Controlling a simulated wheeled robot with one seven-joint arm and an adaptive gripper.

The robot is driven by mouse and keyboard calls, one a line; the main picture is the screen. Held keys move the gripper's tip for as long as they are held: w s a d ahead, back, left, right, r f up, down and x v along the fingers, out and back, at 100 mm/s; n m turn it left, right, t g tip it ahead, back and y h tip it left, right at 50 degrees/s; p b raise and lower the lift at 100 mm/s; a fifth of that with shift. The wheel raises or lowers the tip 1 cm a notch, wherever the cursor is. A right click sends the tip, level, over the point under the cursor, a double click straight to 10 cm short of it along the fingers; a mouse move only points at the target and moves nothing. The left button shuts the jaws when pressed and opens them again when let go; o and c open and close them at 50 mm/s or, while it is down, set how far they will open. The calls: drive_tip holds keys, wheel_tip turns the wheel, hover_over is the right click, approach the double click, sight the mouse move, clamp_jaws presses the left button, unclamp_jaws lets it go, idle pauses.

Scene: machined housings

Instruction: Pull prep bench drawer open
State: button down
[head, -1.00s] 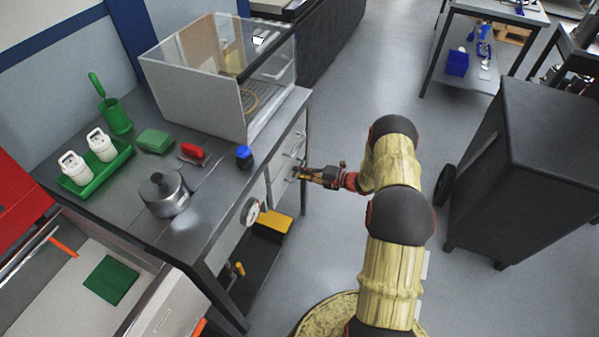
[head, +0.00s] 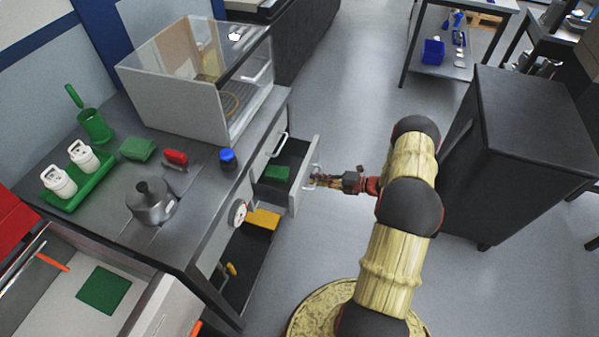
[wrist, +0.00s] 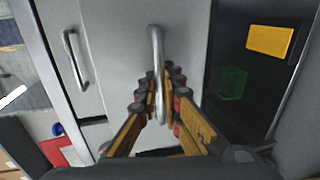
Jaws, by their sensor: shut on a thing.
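The prep bench (head: 215,195) stands at the left in the head view. Its drawer (head: 300,180) is pulled partly out from the bench front, and a green item (head: 277,173) lies inside it. My gripper (head: 314,180) is at the front of the drawer. In the wrist view my gripper (wrist: 161,105) is shut on the drawer handle (wrist: 156,50), a metal bar with one finger on each side. The drawer's front panel (wrist: 120,55) fills the middle of that view.
A second handle (wrist: 75,60) is beside the held one. A yellow box (head: 263,219) sits on the lower shelf. A dark cabinet (head: 515,150) stands at the right. The floor between cabinet and bench is clear apart from my arm.

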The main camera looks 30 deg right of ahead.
drive_tip(key=f+v, duration=0.2)
drive_tip(key=v, duration=0.8)
drive_tip(key=shift+s+d, duration=0.3)
drive_tip(key=shift+s, duration=0.15)
drive_tip(key=shift+f, duration=0.1)
drive_tip(key=c, duration=2)
unclamp_jaws()
drive_tip(key=v, duration=1.2)
